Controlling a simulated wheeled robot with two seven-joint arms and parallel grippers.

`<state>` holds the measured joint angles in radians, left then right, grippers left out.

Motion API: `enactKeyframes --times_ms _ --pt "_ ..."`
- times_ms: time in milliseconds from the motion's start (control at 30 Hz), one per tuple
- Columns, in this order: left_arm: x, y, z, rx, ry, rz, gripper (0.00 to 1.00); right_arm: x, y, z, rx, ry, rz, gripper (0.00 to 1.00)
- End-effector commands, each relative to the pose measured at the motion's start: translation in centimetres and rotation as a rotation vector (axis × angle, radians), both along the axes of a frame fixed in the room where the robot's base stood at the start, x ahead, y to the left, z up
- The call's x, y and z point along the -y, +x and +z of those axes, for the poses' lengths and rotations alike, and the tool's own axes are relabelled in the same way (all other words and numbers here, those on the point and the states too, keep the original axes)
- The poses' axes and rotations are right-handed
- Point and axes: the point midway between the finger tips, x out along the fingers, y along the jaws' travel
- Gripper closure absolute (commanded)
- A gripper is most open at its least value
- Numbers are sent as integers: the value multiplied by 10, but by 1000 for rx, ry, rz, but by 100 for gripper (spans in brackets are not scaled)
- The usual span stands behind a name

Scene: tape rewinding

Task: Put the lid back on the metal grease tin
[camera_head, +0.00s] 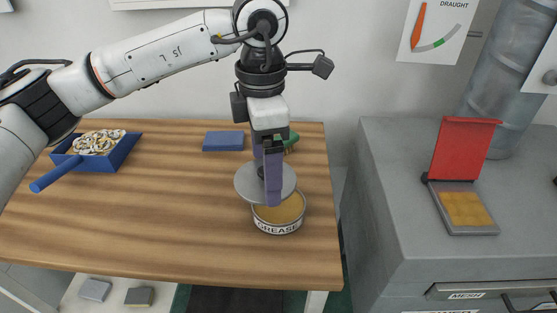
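The metal grease tin (278,226) stands upright on the wooden table near its right edge. It is open at the top and shows yellow-brown grease, with GREASE on its label. The grey round lid (246,184) is just above and slightly left of the tin, overlapping its rear rim in view; I cannot tell whether they touch. My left gripper (269,195) points down over the lid, its purple fingers close together around a dark knob at the lid's middle. The near finger hides part of the lid and tin. My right gripper is not in view.
A blue dustpan (128,153) with curly shavings lies at the table's left. A blue block (223,141) and a green object (292,139) lie at the back. A grey cabinet (392,180) with an open red-lidded box (466,150) stands right, beyond a gap.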

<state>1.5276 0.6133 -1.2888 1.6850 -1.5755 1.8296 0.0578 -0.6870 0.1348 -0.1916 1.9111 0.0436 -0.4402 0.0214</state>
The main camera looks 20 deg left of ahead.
Motion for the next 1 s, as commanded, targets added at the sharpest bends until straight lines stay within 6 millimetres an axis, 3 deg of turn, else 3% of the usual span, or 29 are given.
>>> enactKeyframes --times_ms 200,400,667,1000 --pt "13 10 0 -2 -1 535 34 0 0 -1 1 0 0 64" --pt "19 14 0 -1 -1 823 35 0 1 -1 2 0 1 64" --pt "20 15 -4 -1 0 902 35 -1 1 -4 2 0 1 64" --pt "19 15 -31 0 1 899 35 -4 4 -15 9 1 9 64"
